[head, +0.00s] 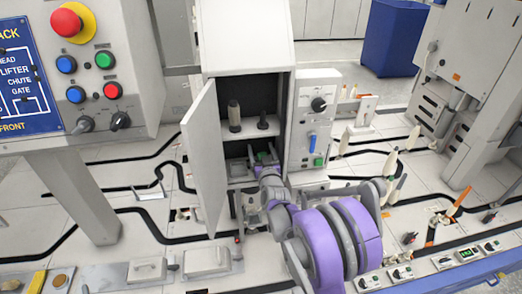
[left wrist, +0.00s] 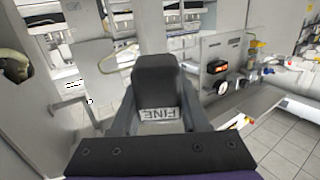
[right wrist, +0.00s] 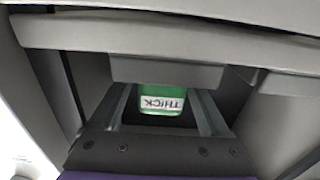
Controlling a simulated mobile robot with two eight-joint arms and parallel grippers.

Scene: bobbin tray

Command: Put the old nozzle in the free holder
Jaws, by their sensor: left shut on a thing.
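A dark grey piece labelled FINE (left wrist: 158,80), seemingly a nozzle, is between the fingers of my left gripper (left wrist: 158,108), which is shut on it. My right gripper (head: 262,162) reaches into the lower bay of the open cabinet (head: 247,40). In the right wrist view its fingers stand apart on either side of a green piece labelled THICK (right wrist: 161,98), under a grey body (right wrist: 165,70). On the cabinet shelf stand a tall grey-brown piece (head: 234,115) and a short bare dark peg on a base (head: 263,122), seemingly a holder. Which nozzle is old is not shown.
The cabinet door (head: 203,160) stands open to the left. A control box (head: 315,110) with a knob adjoins the cabinet on the right. A button panel (head: 90,70) stands at the left. Small fixtures and switches crowd the worktop at the right.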

